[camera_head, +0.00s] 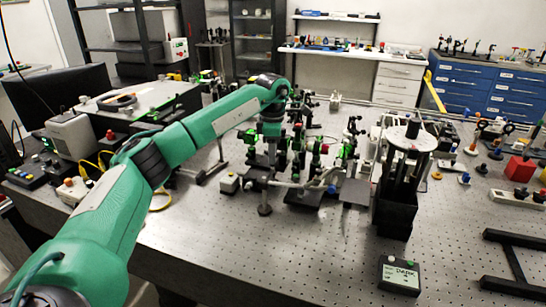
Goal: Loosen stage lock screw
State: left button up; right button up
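My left arm reaches in from the lower left, and its wrist points down over the cluster of optical mounts (318,160) at the middle of the bench. My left gripper (271,155) is small and dark among the mounts at the left of this cluster. I cannot tell whether its fingers are apart or touching anything. The stage lock screw cannot be made out; it is too small or hidden among the dark parts. My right gripper is not in view.
The perforated optical bench (290,255) is clear in front. A black upright device with a round white top (412,138) stands right of the cluster. A small labelled box (399,274) lies near the front. A black frame (512,262) lies at right. Instruments and cables crowd the left.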

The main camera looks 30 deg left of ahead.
pick_arm(q)
jog(key=shift+f, duration=1.35)
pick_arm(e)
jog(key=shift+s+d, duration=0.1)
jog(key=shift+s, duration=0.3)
pick_arm(q)
grip_shut()
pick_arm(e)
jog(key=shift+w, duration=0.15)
